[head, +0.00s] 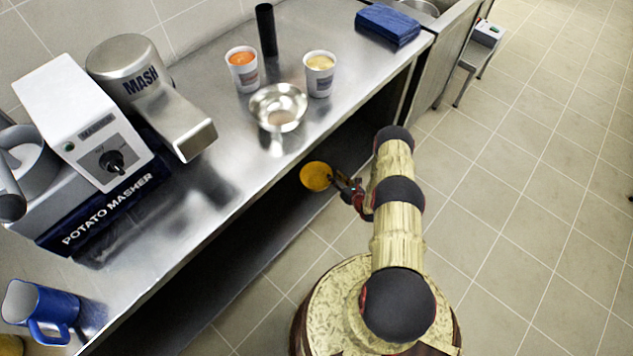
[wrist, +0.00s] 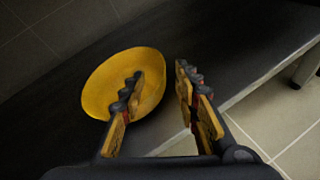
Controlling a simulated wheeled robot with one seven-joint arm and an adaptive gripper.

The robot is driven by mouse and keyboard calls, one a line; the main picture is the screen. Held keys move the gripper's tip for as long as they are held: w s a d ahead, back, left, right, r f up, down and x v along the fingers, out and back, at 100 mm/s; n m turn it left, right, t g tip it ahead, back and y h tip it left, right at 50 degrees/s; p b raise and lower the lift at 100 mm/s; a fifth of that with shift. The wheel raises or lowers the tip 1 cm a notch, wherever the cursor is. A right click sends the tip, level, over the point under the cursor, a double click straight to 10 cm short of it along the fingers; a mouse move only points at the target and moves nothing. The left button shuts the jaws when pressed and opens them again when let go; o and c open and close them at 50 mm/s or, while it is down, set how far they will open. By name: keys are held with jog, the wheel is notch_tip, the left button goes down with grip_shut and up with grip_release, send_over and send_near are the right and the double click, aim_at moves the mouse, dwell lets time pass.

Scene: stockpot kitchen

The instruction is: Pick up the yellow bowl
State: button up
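The yellow bowl (head: 315,176) is on the dark lower shelf under the steel counter, near the shelf's front edge. In the wrist view the bowl (wrist: 105,85) fills the left middle, its round face toward the camera. My gripper (head: 341,183) is just right of the bowl in the head view. I cannot tell whether a finger touches the bowl.
The lower shelf (wrist: 215,45) is otherwise bare around the bowl. The counter (head: 225,175) overhangs it and carries a metal bowl (head: 279,106), two cups, a potato masher machine (head: 85,125) and a blue mug (head: 45,310). Tiled floor (head: 530,200) is open at right.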

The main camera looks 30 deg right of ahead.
aim_at(327, 169)
jog(key=shift+b+x, duration=0.55)
jog(key=shift+x, duration=1)
jog(key=shift+s, duration=0.1)
jog(key=shift+c, duration=1.3)
grip_shut()
